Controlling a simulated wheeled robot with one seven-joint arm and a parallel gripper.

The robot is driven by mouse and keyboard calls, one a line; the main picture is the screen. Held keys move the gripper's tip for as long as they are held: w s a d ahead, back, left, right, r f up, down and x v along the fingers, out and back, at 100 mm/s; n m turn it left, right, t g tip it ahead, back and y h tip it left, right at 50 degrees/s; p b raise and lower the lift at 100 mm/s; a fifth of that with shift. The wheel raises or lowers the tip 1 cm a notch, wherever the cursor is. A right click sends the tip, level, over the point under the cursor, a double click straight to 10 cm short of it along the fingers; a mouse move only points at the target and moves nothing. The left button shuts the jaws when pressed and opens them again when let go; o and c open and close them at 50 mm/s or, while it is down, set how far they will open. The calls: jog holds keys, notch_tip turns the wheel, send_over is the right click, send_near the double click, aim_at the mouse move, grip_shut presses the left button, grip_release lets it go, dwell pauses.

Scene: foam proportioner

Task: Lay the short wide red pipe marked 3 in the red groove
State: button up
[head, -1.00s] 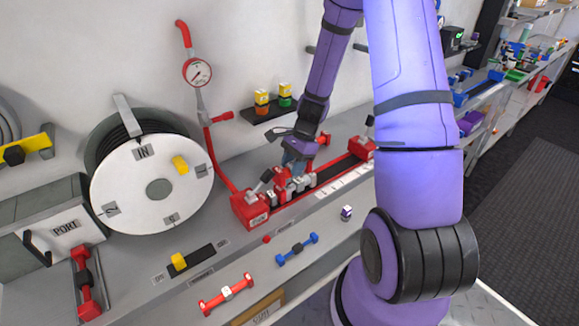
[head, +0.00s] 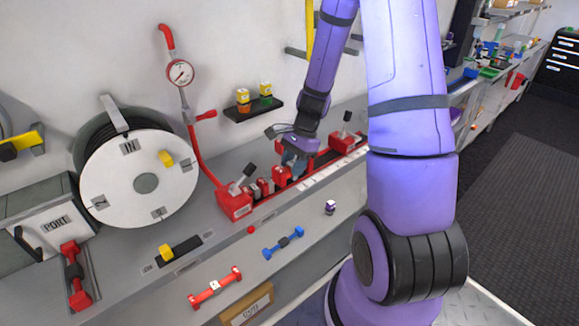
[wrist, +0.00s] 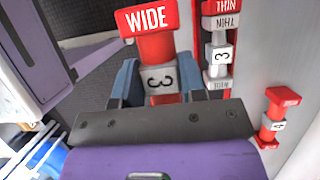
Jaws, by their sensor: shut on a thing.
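The red pipe (wrist: 154,49) has an end marked WIDE and a pale collar marked 3. In the wrist view it stands between the blue fingers of my gripper (wrist: 158,82), which is shut on it. In the head view my gripper (head: 293,166) is over the long red-ended rack (head: 235,205) on the bench, with red parts of the pipe (head: 281,177) below it. The fingers and arm hide much of the rack's middle. I cannot tell whether the pipe touches the groove.
In the wrist view, a pipe marked THIN and 3 (wrist: 218,45) is close on the right, and a red pipe marked 4 (wrist: 273,112) is farther right. On the bench front are a red pipe (head: 215,288) and a blue pipe (head: 283,241). A white reel (head: 110,185) stands left.

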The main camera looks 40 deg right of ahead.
notch_tip(320, 180, up, 8)
jog(key=s, duration=0.2)
jog(key=shift+r, duration=0.25)
dwell(0.3)
